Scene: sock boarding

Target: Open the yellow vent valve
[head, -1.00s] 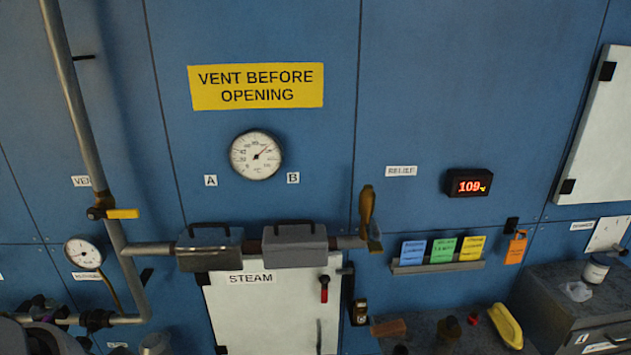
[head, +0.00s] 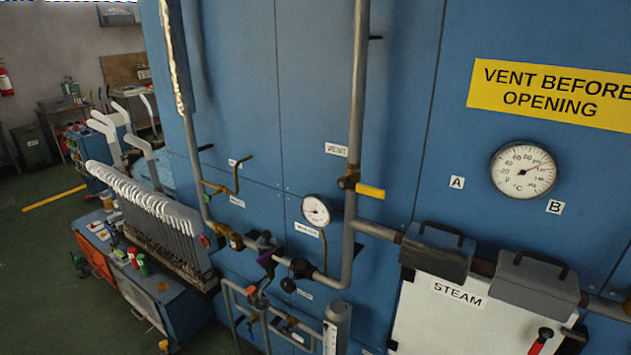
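The yellow vent valve handle (head: 370,191) is on the vertical grey pipe (head: 357,120) in the middle of the head view, under the VENT label (head: 336,149). Its yellow lever points right, roughly horizontal and across the pipe, from a dark brass body (head: 348,181). Neither of my grippers is in view, and nothing touches the lever.
A pressure gauge (head: 316,210) sits left of the pipe. Two grey handled boxes (head: 436,252) line the steam pipe at the right, above the STEAM door (head: 450,318). A larger A/B gauge (head: 523,171) is at upper right. A rack of white forms (head: 150,212) stands at left.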

